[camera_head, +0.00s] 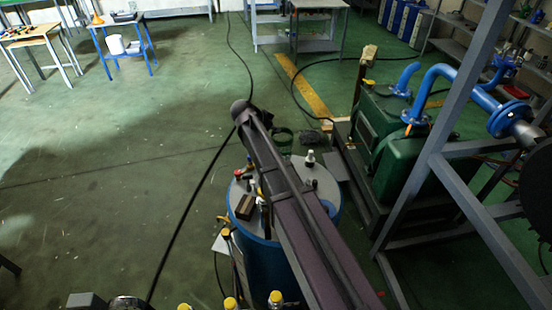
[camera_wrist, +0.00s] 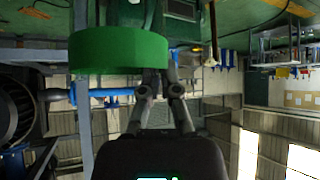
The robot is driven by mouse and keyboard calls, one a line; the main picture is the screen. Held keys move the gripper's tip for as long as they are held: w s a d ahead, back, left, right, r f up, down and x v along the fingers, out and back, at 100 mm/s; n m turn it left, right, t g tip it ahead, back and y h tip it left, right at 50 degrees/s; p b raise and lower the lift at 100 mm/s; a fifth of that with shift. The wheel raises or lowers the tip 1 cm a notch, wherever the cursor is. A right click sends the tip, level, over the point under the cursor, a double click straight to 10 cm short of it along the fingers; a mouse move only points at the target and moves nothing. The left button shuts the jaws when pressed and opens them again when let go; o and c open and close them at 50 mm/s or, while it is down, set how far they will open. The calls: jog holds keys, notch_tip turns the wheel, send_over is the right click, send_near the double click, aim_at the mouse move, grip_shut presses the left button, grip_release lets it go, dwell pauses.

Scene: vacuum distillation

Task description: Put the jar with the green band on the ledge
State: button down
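A wide, bright green band (camera_wrist: 120,48) fills the upper left of the wrist view, close to the camera. Where the rest of its jar ends is hard to make out. My gripper (camera_wrist: 162,76) reaches up from the bottom of that view. Its two dark fingers lean together at the tips, by the band's right edge. The band hides part of the tips, so I cannot tell whether they hold the jar. I cannot tell which surface is the ledge.
A blue drum (camera_head: 264,262) with small bottles and a brown block on top stands beneath my arm. Several yellow-capped bottles line the bottom edge. Green machinery (camera_head: 412,150) with blue pipes and a grey frame (camera_head: 440,135) stand at right. Green floor at left is mostly clear.

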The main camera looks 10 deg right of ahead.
jog(key=shift+f+b, duration=3.35)
jog(key=shift+f, duration=0.5)
jog(key=shift+f+b, duration=2.1)
jog(key=shift+b, duration=0.15)
jog(key=shift+f, duration=0.2)
jog(key=c, duration=0.8)
grip_release()
jog(key=shift+r, duration=0.1)
jog(key=shift+r, duration=0.1)
